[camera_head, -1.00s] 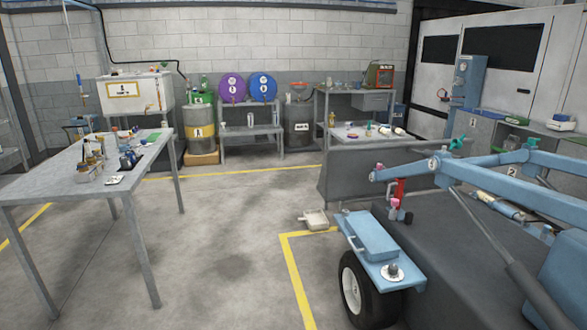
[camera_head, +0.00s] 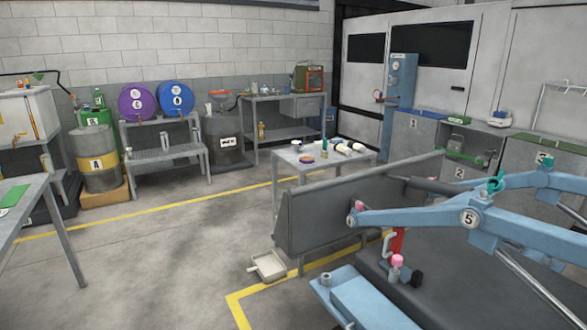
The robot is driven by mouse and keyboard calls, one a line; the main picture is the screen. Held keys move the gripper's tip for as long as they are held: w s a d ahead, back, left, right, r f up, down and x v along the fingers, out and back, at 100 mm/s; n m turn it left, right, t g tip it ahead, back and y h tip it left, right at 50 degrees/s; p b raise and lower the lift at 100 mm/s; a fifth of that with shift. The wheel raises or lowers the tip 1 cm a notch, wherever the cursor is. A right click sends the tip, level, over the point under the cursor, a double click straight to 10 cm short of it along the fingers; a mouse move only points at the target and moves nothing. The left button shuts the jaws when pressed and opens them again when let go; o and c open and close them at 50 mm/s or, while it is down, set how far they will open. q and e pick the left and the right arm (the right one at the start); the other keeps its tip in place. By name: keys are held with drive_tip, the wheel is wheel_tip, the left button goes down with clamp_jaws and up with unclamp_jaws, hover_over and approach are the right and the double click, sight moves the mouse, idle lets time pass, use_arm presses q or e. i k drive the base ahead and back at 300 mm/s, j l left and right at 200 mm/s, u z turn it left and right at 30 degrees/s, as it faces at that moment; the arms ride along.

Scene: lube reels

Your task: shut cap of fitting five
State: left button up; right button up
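A round plate marked 5 (camera_head: 470,218) sits on the side of the blue machine arm (camera_head: 420,217) at the right. A teal-green part (camera_head: 494,185) stands on top of the blue joint just behind and right of this plate. A pink cap-like part (camera_head: 358,206) sits at the arm's left end. Another pink part (camera_head: 397,261) sits lower, near a red piece (camera_head: 396,240). Whether any cap is open or shut is too small to tell. Neither of my grippers shows.
A grey panel (camera_head: 345,215) of the machine stands left of the blue arm. A tray (camera_head: 268,266) lies on the floor beside it. A small table (camera_head: 295,162) stands behind. Open floor lies left of the yellow line, with a workbench (camera_head: 30,215) at the far left.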

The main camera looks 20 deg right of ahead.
sight(493, 185)
drive_tip(key=i+j+z, duration=0.15)
drive_tip(key=i+z, duration=0.3)
drive_tip(key=i+j+z, duration=0.7)
drive_tip(key=z, duration=0.2)
drive_tip(key=i+j+z, duration=0.25)
drive_tip(key=j+z, duration=0.2)
drive_tip(key=j, duration=0.15)
